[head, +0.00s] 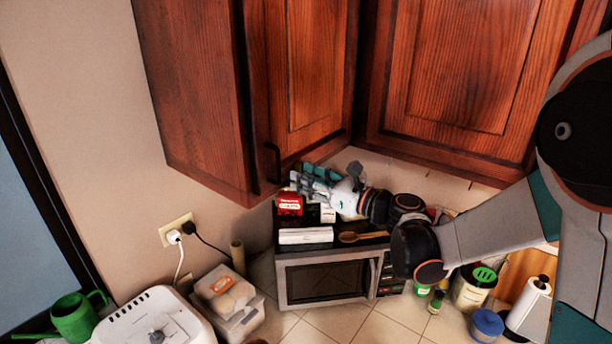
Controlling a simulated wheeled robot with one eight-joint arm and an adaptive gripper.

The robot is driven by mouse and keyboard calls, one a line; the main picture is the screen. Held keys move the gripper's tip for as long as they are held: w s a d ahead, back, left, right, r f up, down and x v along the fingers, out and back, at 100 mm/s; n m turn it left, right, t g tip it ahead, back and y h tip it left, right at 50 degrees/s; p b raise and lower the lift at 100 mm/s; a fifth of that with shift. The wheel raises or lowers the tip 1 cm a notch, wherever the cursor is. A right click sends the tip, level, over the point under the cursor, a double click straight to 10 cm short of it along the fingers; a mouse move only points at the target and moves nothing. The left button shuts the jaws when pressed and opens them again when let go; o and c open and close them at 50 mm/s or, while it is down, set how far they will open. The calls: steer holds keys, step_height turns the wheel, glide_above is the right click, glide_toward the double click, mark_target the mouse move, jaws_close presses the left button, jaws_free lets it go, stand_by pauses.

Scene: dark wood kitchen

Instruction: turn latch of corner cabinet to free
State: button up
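The corner cabinet (306,65) is dark reddish wood and hangs above the counter, with its door closed against the frame as far as I can see. A black handle (273,163) sits at its lower left edge; I cannot make out a separate latch. My gripper (297,182) is just right of and slightly below this handle, with its teal fingers pointing left. A small gap seems to lie between fingertips and handle. Nothing shows in the gripper, but whether the fingers are apart or together is unclear.
A microwave (328,284) stands below my gripper, with a red box (289,204), a white box (305,236) and a wooden spoon (362,237) on top. Another wall cabinet (455,75) adjoins on the right. A toaster (152,318) and wall socket (176,229) are at left.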

steer(key=shift+w+a, duration=0.15)
steer(key=shift+a, duration=0.05)
jaws_close()
stand_by(0.3)
steer(key=shift+s+a+f+n+b, duration=0.2)
steer(key=shift+s+f+n+b, duration=0.15)
steer(key=shift+n+b, duration=2.15)
steer(key=shift+s+a+f+n+b, duration=0.35)
steer(key=shift+n+b, duration=1)
steer(key=shift+n, duration=2.15)
steer(key=shift+s+a+f+n+b, duration=0.15)
steer(key=shift+f+n+b, duration=0.25)
steer(key=shift+n+b, duration=2.1)
steer(key=shift+n+p, duration=0.5)
steer(key=shift+n, duration=0.1)
